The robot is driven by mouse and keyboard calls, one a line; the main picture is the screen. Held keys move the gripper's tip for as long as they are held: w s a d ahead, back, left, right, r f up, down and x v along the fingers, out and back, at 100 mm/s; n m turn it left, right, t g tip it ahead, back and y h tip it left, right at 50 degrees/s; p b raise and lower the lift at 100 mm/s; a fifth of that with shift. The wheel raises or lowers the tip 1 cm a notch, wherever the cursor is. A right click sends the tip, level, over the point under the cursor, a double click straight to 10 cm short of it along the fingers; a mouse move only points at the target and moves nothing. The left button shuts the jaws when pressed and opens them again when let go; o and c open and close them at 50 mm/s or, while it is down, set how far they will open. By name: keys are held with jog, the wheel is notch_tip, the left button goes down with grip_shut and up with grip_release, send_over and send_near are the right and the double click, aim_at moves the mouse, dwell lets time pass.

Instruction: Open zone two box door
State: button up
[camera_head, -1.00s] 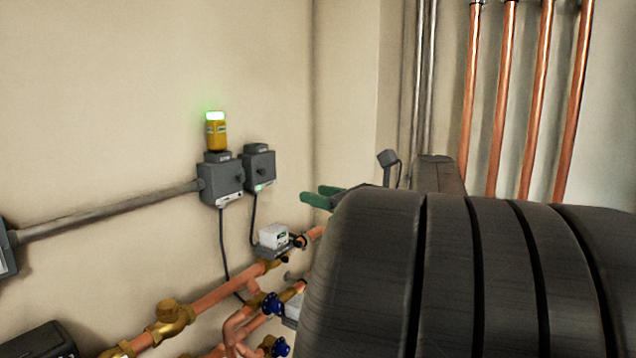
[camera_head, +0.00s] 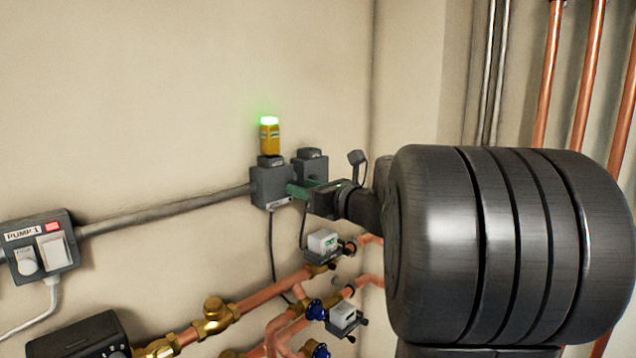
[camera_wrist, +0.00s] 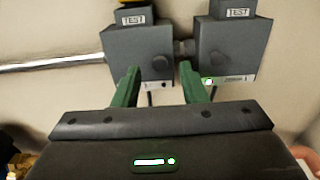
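Two small grey boxes with round knobs are fixed side by side on the wall. The left box (camera_head: 268,187) carries a yellow beacon (camera_head: 269,138) with a lit green top. The right box (camera_head: 311,168) is partly hidden behind my gripper in the head view. In the wrist view the left box (camera_wrist: 140,50) and the right box (camera_wrist: 231,48) both look closed, each under a part marked TEST. Which box is zone two cannot be read.
A grey conduit (camera_head: 165,212) runs left to a PUMP 1 switch box (camera_head: 40,245). Below the boxes are copper pipes (camera_head: 258,309) with brass fittings and white-topped actuators (camera_head: 322,242). Vertical copper pipes (camera_head: 586,85) stand at the right. The wall above the boxes is clear.

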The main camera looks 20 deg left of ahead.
jog(key=shift+x, duration=0.8)
grip_shut()
